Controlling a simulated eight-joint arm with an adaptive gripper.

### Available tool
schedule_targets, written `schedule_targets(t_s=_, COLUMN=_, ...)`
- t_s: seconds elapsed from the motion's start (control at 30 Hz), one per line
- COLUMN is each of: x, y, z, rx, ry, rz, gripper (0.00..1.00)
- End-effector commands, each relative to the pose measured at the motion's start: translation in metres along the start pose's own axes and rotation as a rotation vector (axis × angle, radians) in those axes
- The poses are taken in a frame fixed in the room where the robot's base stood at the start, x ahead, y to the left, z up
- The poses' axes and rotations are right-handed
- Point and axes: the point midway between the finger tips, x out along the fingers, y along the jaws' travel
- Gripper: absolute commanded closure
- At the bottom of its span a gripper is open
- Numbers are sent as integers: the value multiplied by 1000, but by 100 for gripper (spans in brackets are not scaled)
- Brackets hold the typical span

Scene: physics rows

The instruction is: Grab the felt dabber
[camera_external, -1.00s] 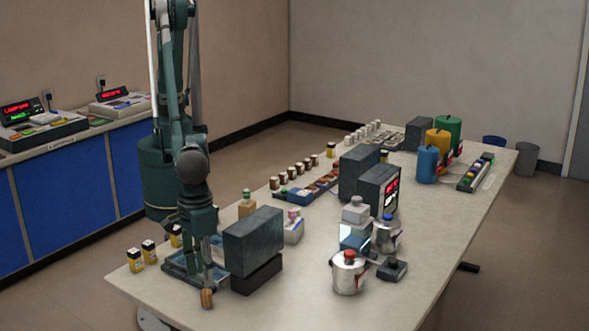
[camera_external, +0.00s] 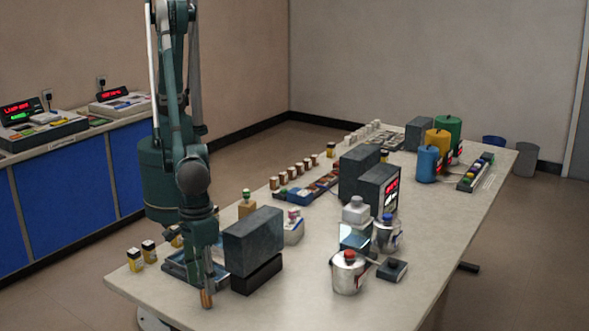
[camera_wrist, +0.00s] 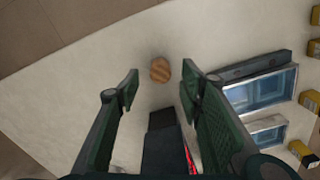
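A small brown cylinder with a wood-like look, which I take for the felt dabber (camera_external: 207,300), stands near the table's front left corner. In the wrist view the dabber (camera_wrist: 160,70) shows its round striped top, centred between and slightly beyond my fingertips. My gripper (camera_wrist: 159,90) is open, with its two green fingers apart and nothing held. In the external view my gripper (camera_external: 205,279) points down over the dabber and overlaps its upper part. I cannot tell whether a finger touches it.
A dark grey block (camera_external: 253,240) stands close to the right of my gripper. A blue-windowed tray (camera_wrist: 262,90) lies beside it, with yellow jars (camera_wrist: 312,100) beyond. Steel pots (camera_external: 348,275) stand further right. The table's front edge is near the dabber.

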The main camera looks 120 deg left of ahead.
Motion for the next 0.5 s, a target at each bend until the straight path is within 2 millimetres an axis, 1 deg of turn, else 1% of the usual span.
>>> schedule_targets(t_s=0.3, x=33, y=-1, z=-2, rx=0, ry=0, rz=0, gripper=62)
schedule_targets(t_s=0.5, x=47, y=-1, z=-2, rx=0, ry=0, rz=0, gripper=62)
